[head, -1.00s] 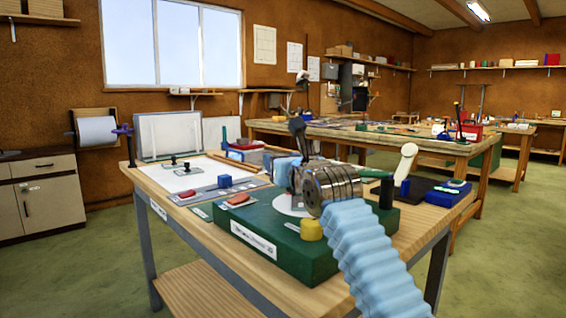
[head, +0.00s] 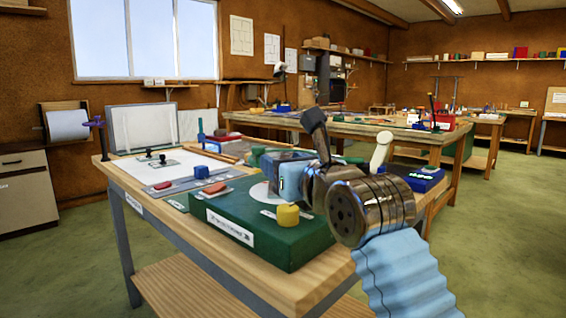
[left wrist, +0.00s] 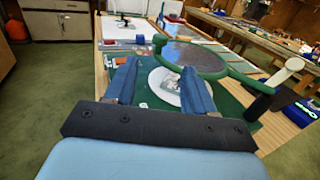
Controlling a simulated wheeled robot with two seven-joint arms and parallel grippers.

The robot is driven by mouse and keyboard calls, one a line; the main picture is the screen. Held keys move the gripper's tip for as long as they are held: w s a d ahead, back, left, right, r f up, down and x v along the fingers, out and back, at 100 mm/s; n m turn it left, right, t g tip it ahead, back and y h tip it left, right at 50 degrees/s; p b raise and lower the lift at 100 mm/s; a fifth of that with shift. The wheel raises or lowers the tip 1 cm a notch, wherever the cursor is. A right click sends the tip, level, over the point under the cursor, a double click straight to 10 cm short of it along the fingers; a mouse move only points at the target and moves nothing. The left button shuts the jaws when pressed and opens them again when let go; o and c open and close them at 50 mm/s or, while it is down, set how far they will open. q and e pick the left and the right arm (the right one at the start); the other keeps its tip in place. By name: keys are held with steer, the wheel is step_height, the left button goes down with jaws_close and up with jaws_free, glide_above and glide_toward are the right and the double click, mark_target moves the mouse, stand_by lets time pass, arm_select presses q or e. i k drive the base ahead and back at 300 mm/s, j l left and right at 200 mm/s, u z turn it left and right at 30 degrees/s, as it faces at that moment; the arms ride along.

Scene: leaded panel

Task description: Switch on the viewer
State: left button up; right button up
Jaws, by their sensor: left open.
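A green box (head: 245,235) with a white label, a pale disc and a yellow knob (head: 288,215) stands on the near wooden table; I take it to be the viewer, but the label is not readable. In the left wrist view the disc (left wrist: 166,88) lies between and beyond my fingers. A round grey plate in a green frame (left wrist: 188,58) stands above the box's far side. The knob does not show in the wrist view. My right gripper is not in view.
A red piece (head: 215,188) lies on the box's left part. A blue block (head: 201,171) sits on a grey strip behind it. A white upright panel (head: 143,128) stands at the table's back. A dark post (left wrist: 262,100) rises near the box's right side.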

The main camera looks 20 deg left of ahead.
mark_target(218, 186)
steer(key=k, duration=1)
